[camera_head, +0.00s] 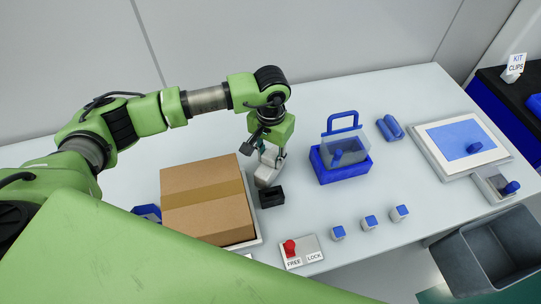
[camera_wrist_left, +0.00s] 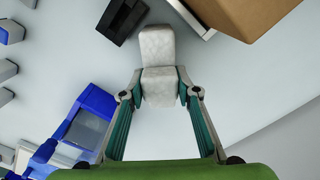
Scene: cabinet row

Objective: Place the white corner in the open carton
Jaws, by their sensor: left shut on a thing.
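The white corner (camera_head: 266,174) is a pale angled block, held between the fingertips of my left gripper (camera_head: 270,156). In the left wrist view, the white corner (camera_wrist_left: 158,50) extends beyond the fingertips of my left gripper (camera_wrist_left: 159,88), which is shut on its near part. Whether it touches the table is unclear. The carton's edge (camera_wrist_left: 250,15) also shows in the left wrist view. My right gripper is out of view.
A small black holder (camera_head: 272,195) stands just below the white corner. A blue tote (camera_head: 342,172) is to the right. Several blue-topped blocks (camera_head: 370,223) and a red-knobbed FREE/LOCK plate (camera_head: 302,254) are near the front edge. A grey bin (camera_head: 490,255) is beyond the table.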

